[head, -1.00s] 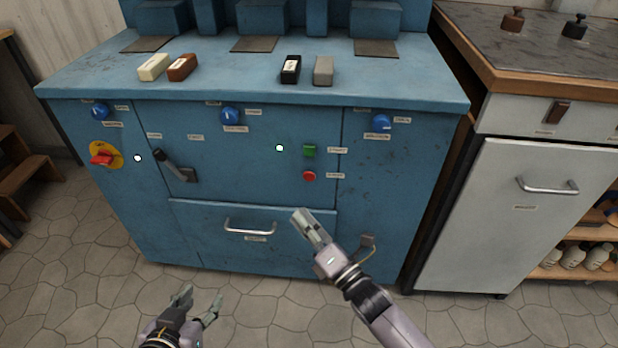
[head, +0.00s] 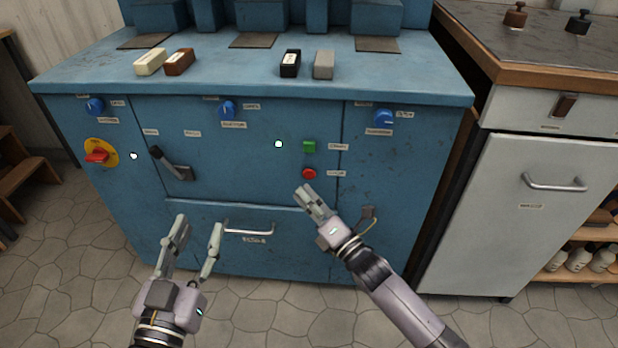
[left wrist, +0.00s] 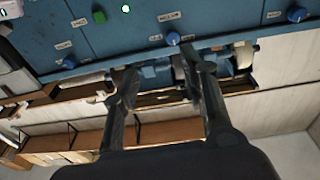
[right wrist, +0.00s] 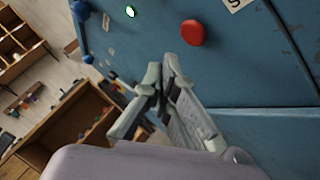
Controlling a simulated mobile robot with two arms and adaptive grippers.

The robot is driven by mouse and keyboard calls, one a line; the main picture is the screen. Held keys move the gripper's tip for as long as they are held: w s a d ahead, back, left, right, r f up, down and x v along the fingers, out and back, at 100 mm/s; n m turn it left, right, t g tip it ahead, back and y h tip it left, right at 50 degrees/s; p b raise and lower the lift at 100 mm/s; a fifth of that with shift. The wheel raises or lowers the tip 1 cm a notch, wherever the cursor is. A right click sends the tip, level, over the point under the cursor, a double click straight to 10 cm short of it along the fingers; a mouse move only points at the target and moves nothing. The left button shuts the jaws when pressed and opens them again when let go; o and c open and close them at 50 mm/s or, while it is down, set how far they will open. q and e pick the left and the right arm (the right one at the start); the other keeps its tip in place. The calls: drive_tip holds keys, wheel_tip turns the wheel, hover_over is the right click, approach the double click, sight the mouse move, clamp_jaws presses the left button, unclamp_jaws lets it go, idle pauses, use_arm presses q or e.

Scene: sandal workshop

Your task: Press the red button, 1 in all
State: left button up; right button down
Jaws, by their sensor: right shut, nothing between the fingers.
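The red button (head: 309,173) is a small round knob on the front of the blue machine, just below a green square button (head: 309,146). It also shows in the right wrist view (right wrist: 193,32), ahead of the fingertips. My right gripper (head: 305,191) is shut and empty, just below and slightly left of the red button in the head view. In the right wrist view its tips are apart from the button. My left gripper (head: 199,222) is open and empty in front of the drawer, with its fingers spread.
A drawer handle (head: 249,231), a black lever (head: 172,163) and a red rotary switch on a yellow plate (head: 97,156) stick out from the machine front. Several blocks lie on its top. A white cabinet (head: 530,200) stands to the right. Stone floor is free in front.

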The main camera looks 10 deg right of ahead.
sight(309, 173)
use_arm(q)
drive_tip(key=shift+s+d+r+t+h+b, duration=0.1)
drive_tip(key=shift+s+r+t+h+b, duration=0.15)
drive_tip(key=shift+r+t, duration=0.55)
drive_tip(key=shift+s+d+r+t+h+b, duration=0.1)
drive_tip(key=shift+s+r+t+h, duration=0.25)
drive_tip(key=shift+r, duration=0.85)
use_arm(e)
drive_tip(key=shift+w+d, duration=0.2)
drive_tip(key=shift+w, duration=0.75)
use_arm(q)
drive_tip(key=shift+w, duration=0.2)
drive_tip(key=shift+s+r+t, duration=0.3)
drive_tip(key=shift+r+t, duration=0.25)
drive_tip(key=shift+r, duration=0.15)
use_arm(e)
drive_tip(key=shift+w+d, duration=0.1)
drive_tip(key=shift+w, duration=0.3)
